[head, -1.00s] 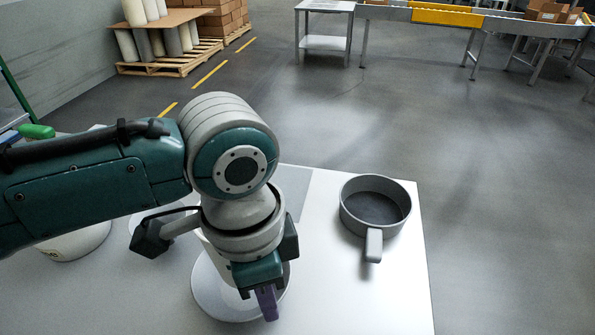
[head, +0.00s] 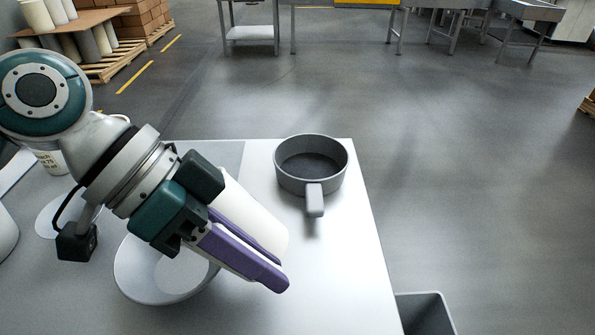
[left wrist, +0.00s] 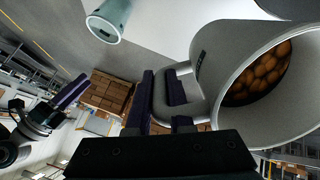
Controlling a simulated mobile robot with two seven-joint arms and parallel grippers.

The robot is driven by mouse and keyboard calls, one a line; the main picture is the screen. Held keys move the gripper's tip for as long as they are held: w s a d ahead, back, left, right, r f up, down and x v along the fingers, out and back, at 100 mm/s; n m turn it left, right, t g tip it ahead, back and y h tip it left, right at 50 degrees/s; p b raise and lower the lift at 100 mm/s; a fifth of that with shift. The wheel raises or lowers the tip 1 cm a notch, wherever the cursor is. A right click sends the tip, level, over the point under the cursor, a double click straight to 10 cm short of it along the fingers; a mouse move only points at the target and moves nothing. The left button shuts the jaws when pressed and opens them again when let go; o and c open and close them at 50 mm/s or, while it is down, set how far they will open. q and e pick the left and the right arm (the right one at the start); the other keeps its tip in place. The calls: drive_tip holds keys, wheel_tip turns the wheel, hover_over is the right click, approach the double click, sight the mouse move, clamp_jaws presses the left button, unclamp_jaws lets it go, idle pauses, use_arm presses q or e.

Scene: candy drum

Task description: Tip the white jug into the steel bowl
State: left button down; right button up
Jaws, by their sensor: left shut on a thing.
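The white jug (head: 246,210) is tilted in the head view, held above the table beyond my left gripper (head: 279,273). My left gripper is shut on its handle, which shows between the fingers in the left wrist view (left wrist: 172,92). There the jug (left wrist: 212,62) shows its open mouth with several round brown pieces inside. A pale round bowl (head: 150,290), apparently the steel bowl, sits on the table below and left of the jug, partly hidden by my gripper. My right gripper (left wrist: 68,93) shows small in the left wrist view, with its opening unclear.
A grey pan (head: 310,185) with a handle stands on the table (head: 340,270) right of the jug. A white container with print (head: 50,163) and a pale dish (head: 48,220) are at left. A dark grey bin (head: 425,315) stands beyond the table's right edge.

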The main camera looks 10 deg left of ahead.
use_arm(q)
drive_tip(key=a+r+h+b, duration=0.2)
drive_tip(key=a+h+b, duration=0.2)
drive_tip(key=b, duration=0.6)
drive_tip(key=a+r+t+h+b, duration=0.1)
drive_tip(key=a+h+b, duration=0.3)
drive_tip(key=h+b, duration=0.5)
drive_tip(key=shift+s+a+r+b, duration=0.35)
drive_tip(key=shift+r+b, duration=0.2)
drive_tip(key=shift+r, duration=0.1)
drive_tip(key=shift+a+r+h+b, duration=0.1)
drive_tip(key=shift+a+h+b, duration=0.65)
drive_tip(key=shift+b, duration=0.5)
drive_tip(key=shift+d+r, duration=0.1)
